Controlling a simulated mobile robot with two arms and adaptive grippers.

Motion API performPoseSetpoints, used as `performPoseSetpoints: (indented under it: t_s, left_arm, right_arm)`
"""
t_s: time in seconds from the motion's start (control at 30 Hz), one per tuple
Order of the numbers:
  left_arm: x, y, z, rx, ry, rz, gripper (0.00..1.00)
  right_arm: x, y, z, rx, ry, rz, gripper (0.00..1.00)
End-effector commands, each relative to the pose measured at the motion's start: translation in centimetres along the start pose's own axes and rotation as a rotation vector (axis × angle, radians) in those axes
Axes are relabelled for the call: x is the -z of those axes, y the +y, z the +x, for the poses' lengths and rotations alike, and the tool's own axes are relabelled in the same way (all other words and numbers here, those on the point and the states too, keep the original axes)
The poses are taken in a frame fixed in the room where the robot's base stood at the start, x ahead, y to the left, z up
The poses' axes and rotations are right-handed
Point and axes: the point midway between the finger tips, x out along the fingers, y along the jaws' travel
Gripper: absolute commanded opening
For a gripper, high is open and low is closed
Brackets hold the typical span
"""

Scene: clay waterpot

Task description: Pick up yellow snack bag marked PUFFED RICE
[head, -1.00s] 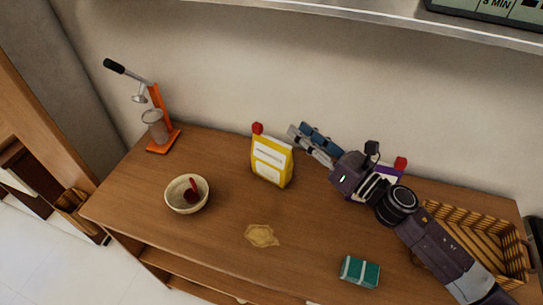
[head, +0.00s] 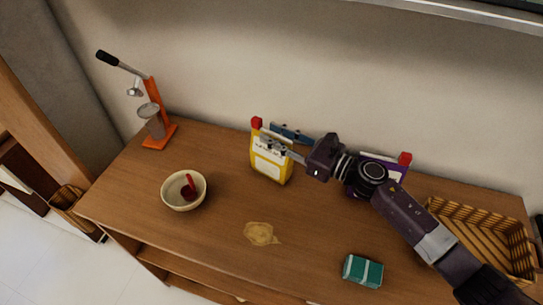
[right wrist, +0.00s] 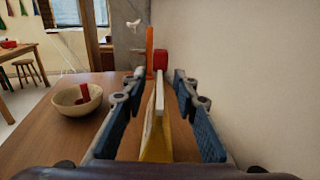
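The yellow snack bag (head: 270,168) stands upright on the wooden counter, near the wall, with a white label on its front. Its print is too small to read. My right gripper (head: 276,137) is open at the bag's upper part, its fingers pointing left. In the right wrist view the bag (right wrist: 156,142) shows edge-on between the two open fingers (right wrist: 157,112), with a gap on each side. The fingers partly hide the bag's top in the head view. My left gripper is not in view.
A red object (head: 257,123) is behind the bag. A bowl with a red item (head: 184,190) and an orange press (head: 156,115) stand left. A purple package (head: 384,167), teal box (head: 363,271) and wicker basket (head: 483,238) are right. A flat tan patch (head: 261,234) lies in front.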

Motion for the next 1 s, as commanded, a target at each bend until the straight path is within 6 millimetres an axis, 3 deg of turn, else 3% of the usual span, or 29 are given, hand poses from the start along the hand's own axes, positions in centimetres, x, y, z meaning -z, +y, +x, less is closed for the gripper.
performPoseSetpoints:
  t_s: [0.3, 0.57, 1.0]
  left_arm:
    - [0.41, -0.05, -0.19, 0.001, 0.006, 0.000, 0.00]
    - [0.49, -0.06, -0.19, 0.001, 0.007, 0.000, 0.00]
    - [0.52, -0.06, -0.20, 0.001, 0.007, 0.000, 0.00]
  right_arm:
    - [0.10, -0.01, 0.64, 0.001, 0.001, 0.000, 0.27]
    - [0.09, -0.01, 0.62, 0.001, 0.001, 0.001, 0.00]
    - [-0.03, -0.02, 0.63, 0.001, -0.001, 0.001, 0.00]
